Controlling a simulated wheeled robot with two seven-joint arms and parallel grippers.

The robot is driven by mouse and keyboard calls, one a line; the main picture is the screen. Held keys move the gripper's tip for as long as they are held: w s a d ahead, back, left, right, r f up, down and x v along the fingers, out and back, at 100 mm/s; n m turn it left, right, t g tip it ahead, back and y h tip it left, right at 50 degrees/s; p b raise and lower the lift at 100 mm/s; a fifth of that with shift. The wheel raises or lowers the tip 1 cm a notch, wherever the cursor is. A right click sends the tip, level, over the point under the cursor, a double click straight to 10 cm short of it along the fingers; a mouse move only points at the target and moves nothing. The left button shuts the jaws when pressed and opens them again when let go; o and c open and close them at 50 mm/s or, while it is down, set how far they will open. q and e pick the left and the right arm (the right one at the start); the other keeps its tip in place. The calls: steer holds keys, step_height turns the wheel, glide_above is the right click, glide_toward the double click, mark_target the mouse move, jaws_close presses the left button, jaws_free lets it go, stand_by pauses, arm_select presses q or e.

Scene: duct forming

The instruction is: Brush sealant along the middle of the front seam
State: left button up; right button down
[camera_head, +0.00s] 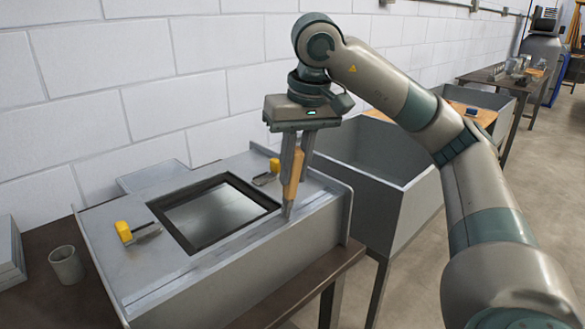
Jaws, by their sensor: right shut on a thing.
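A grey sheet-metal duct (235,275) lies on a dark table, with a dark-framed square opening (215,210) in its top. The front seam (205,266) runs along the near edge of the top, beside the opening. My right gripper (290,192) is shut on a brush (294,172) with an orange-brown wooden handle, held nearly upright. The brush's lower end is at the right part of the front seam; the bristles are largely hidden, and I cannot tell whether they touch. My left gripper is not in view.
Yellow-handled clamps (124,232) (275,165) sit on the duct's top, left and right of the opening. A grey cup (66,265) and stacked grey pieces (10,255) stand at the left. A large open grey bin (375,185) stands behind on the right.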

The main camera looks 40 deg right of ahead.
steer(key=shift+d, duration=1.7)
steer(key=shift+w+d, duration=0.1)
steer(key=shift+w+d+r, duration=0.1)
steer(key=shift+d, duration=1.25)
step_height(320, 180, up, 7)
steer(key=p, duration=0.8)
steer(key=c, duration=2.4)
jaws_free()
jaws_close()
